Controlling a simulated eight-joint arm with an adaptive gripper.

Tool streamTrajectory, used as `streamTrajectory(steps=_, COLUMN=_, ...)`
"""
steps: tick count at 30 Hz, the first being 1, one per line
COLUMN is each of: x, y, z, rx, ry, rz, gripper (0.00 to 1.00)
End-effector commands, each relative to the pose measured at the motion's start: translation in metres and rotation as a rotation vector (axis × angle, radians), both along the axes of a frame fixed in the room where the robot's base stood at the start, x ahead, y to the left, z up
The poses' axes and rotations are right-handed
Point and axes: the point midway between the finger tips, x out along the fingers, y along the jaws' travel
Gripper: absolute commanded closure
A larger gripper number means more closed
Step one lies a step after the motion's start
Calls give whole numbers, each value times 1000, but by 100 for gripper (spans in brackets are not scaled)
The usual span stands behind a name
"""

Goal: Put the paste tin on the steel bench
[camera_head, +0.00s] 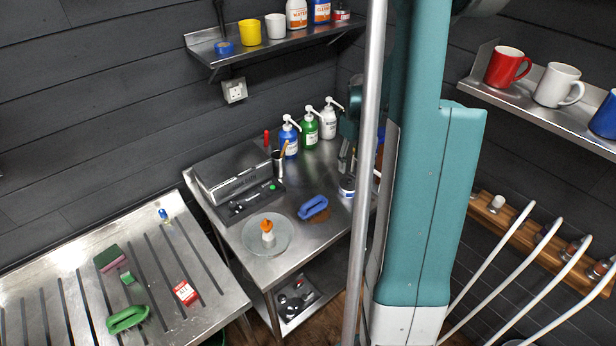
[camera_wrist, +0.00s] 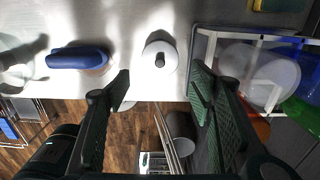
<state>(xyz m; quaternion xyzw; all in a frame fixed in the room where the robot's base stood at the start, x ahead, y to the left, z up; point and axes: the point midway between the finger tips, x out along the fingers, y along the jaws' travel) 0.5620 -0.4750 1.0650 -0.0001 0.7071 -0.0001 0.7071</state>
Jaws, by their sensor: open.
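A short round tin with a pale lid and a dark-and-white label (camera_head: 347,186), which looks like the paste tin, stands upright on the steel bench (camera_head: 290,252) near its right side. I cannot read its label. From above in the wrist view, its round white top (camera_wrist: 150,50) has a small dark knob. My gripper (camera_head: 346,160) is above the tin, partly hidden by a pole and my arm. In the wrist view, my gripper (camera_wrist: 158,85) is open and empty, its fingers on either side of the tin's line, apart from it.
A blue-handled brush (camera_head: 313,207) lies left of the tin, on a brown patch. A glass disc (camera_head: 282,240) bears a small orange-topped item. A grey box (camera_head: 232,180), a dark tray and pump bottles (camera_head: 309,131) stand behind. A grooved steel drainer (camera_head: 60,290) is at the left.

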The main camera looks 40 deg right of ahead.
Motion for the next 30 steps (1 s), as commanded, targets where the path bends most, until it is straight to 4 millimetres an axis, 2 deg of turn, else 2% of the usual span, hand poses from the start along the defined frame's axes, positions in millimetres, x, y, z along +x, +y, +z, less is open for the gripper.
streamTrajectory(steps=5, x=1, y=4, z=3, rx=-3, ry=-3, rz=21, gripper=46)
streamTrajectory(steps=11, x=7, y=25, z=20, rx=-17, ry=-18, rz=132, gripper=46)
streamTrajectory(steps=22, x=20, y=100, z=77, rx=-85, ry=-71, rz=553, gripper=46)
streamTrajectory(steps=30, x=20, y=159, z=114, rx=-149, ry=-103, rz=886, gripper=46)
